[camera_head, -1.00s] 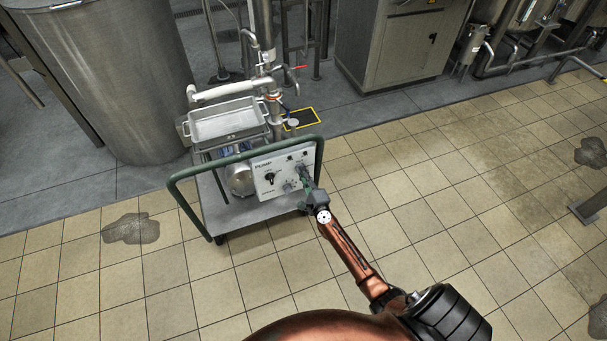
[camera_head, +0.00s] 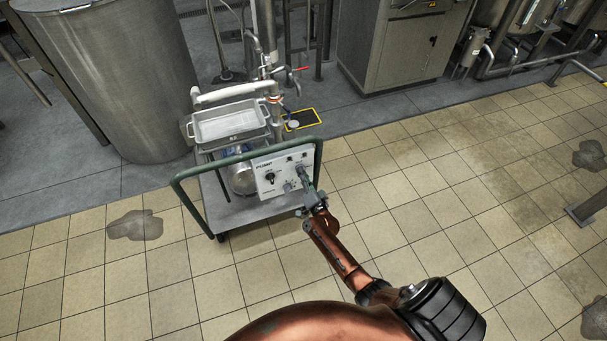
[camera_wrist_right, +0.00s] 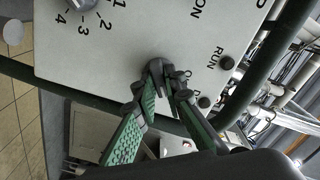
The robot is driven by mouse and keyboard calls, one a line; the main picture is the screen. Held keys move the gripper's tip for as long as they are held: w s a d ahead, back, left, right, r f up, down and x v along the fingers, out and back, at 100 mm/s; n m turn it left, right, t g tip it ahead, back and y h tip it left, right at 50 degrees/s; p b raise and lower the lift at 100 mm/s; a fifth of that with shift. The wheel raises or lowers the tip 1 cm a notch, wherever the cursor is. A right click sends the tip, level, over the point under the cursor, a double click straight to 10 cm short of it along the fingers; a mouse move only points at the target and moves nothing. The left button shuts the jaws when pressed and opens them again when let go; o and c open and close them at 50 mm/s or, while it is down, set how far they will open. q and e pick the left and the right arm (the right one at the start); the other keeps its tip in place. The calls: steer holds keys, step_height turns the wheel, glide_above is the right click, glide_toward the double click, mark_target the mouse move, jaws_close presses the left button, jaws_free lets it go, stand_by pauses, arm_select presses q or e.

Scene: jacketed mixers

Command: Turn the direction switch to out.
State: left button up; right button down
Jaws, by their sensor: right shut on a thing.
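The white pump control panel (camera_head: 282,177) stands on the cart and also fills the upper part of the right wrist view (camera_wrist_right: 125,50). My right gripper (camera_head: 306,187) is at the panel's right side, beneath the top rail. In the right wrist view its fingertips (camera_wrist_right: 163,82) are shut on a small dark knob, the direction switch (camera_wrist_right: 157,65). The fingers hide much of the switch and nearby lettering, so I cannot read its setting. My left gripper is not in view.
A numbered speed dial (camera_head: 269,178) sits left on the panel. The cart's green rail (camera_head: 318,160) passes near my gripper.

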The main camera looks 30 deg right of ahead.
steer(key=n+p, duration=0.2)
steer(key=n, duration=0.9)
steer(key=shift+f, duration=0.1)
stand_by(0.4)
steer(key=c, duration=2)
jaws_free()
steer(key=v, duration=1.2)
steer(key=shift+a, duration=0.1)
